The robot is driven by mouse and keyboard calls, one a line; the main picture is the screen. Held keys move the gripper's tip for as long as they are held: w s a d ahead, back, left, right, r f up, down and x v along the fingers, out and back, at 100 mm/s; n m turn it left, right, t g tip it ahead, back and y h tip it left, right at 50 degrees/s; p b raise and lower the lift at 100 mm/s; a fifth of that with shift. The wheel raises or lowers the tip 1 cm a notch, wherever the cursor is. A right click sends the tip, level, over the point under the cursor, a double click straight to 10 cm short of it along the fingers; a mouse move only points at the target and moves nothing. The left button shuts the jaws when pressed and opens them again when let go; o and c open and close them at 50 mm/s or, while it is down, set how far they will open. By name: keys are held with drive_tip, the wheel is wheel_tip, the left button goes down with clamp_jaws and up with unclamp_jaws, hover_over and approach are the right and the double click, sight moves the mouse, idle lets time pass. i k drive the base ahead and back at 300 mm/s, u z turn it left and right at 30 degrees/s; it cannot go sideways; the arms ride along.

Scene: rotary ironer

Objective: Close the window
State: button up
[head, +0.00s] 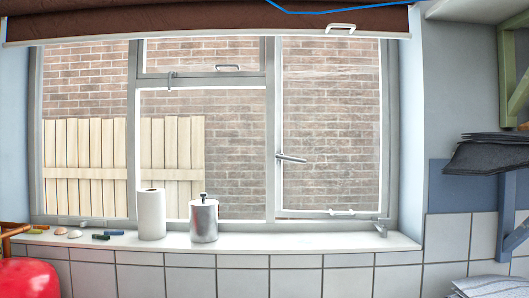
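The window (270,150) fills the middle of the head view in a grey frame, with a brick wall and wooden fence seen through it. Its right-hand pane (330,125) has a lever handle (290,158) on its left side, pointing right, and a pale stay bar (342,212) along its bottom edge. A small upper pane (203,54) in the middle has a handle (228,67) at its bottom edge. I cannot tell for sure how far either pane stands open. My gripper is not in view.
On the white sill (290,241) stand a paper roll (151,214) and a metal canister (203,219); small items lie at its left. A brown blind (200,18) hangs above. Shelves with dark folded cloths (485,153) are at right. A red object (30,279) is lower left.

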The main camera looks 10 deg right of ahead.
sight(382, 61)
drive_tip(key=k, duration=1.2)
drive_tip(key=u, duration=0.55)
drive_tip(key=i, duration=1.5)
drive_tip(key=z, duration=0.55)
